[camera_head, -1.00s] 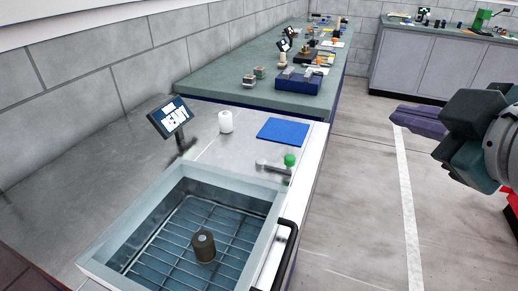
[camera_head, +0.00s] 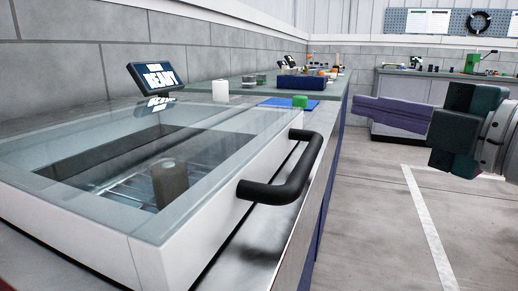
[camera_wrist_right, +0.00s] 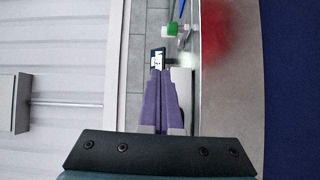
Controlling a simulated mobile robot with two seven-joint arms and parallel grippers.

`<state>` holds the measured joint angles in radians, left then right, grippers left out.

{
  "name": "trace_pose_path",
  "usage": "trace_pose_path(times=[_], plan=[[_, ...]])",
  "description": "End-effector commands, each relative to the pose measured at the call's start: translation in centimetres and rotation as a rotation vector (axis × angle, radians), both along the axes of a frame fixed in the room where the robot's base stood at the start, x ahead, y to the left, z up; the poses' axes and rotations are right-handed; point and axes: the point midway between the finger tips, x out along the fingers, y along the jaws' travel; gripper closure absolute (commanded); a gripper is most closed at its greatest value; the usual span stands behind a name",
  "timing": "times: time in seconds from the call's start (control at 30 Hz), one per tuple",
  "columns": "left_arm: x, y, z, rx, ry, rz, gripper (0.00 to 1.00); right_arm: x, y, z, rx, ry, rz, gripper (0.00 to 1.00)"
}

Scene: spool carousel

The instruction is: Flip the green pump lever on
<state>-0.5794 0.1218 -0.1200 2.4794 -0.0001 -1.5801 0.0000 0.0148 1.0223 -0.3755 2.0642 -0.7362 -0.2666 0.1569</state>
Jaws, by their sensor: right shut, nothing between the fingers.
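The green lever knob (camera_head: 300,101) shows just beyond the glass-lidded tank, at the near edge of the blue mat. The rest of the lever is hidden behind the tank in the head view. The green knob also shows near the top of the right wrist view (camera_wrist_right: 172,30). My right gripper (camera_head: 360,113) has purple fingers, shut and empty, held in the air to the right of the counter. In the right wrist view its fingers (camera_wrist_right: 161,78) point toward the knob and do not touch it. My left gripper is out of view.
The tank (camera_head: 140,232) has a glass top and a black bar handle (camera_head: 285,182) jutting out on its right side. A dark cylinder (camera_head: 169,180) stands inside. A screen (camera_head: 157,77) reads READY. A white cylinder (camera_head: 220,91) stands behind the tank. The floor at right is clear.

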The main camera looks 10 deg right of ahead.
Motion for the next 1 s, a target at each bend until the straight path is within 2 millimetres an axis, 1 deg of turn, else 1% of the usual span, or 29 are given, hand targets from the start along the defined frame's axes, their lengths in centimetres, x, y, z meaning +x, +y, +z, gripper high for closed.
trace_pose_path(times=[0.03, 0.1, 0.2, 0.67, 0.87, 1.0], plan=[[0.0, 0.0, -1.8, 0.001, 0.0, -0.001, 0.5, 0.1, 0.0, -1.6, -0.022, -0.007, 0.013, 1.0], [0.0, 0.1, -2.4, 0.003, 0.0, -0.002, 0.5, 0.1, 0.0, -2.1, -0.044, -0.012, 0.028, 1.0], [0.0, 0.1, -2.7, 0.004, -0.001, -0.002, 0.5, 0.1, 0.1, -2.4, -0.06, -0.016, 0.04, 1.0], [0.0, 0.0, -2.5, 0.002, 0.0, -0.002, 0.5, 0.3, 0.2, -2.3, -0.062, -0.016, 0.043, 1.0], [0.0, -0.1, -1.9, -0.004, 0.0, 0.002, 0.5, 1.8, 0.7, -2.0, -0.06, -0.019, 0.041, 1.0], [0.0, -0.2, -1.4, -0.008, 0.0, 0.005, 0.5, 3.7, 1.5, -2.0, -0.059, -0.019, 0.041, 1.0]])
